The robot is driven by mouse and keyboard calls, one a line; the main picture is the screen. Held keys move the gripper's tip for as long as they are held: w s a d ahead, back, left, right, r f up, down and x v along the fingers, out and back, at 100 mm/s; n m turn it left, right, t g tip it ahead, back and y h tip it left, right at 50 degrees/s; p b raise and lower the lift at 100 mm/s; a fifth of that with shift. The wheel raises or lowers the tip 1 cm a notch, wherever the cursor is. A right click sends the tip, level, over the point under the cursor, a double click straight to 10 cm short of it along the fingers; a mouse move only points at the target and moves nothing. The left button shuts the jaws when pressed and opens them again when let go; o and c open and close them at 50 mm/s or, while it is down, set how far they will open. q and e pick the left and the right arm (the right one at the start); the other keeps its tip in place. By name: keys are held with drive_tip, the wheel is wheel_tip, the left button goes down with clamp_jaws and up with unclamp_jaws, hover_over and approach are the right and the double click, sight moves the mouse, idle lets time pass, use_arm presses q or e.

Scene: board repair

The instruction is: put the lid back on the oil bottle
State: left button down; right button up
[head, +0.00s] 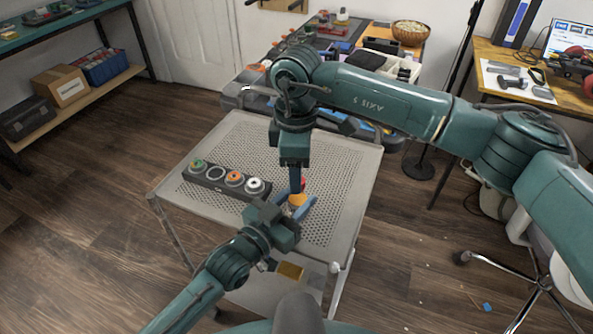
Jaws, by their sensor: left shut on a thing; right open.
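A small amber-orange object (298,200), which looks like the oil bottle, stands on the perforated grey cart top (335,185). My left gripper (297,205) reaches in from the lower left, its blue fingers closed around the sides of this object. My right gripper (297,188) points straight down just above it, with its fingers open. A small red piece (303,183) shows beside the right fingers, right above the amber object. It may be the lid. The fingers hide much of it, and I cannot tell whether it touches the bottle.
A dark strip (225,183) with several round colored pieces lies on the cart, left of the grippers. A gold box (290,271) sits on the cart's lower shelf. The cart's right side is clear. A cluttered workbench (250,75) stands behind, and a wooden desk (490,52) at right.

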wheel_tip(320, 180, up, 11)
drive_tip(key=shift+f, duration=0.15)
use_arm(q)
drive_tip(key=c, duration=0.8)
unclamp_jaws()
drive_tip(key=shift+c, duration=0.2)
drive_tip(key=shift+s, duration=0.1)
drive_tip(key=v, duration=1.3)
drive_tip(key=shift+p, duration=0.4)
use_arm(e)
drive_tip(key=shift+r, duration=0.4)
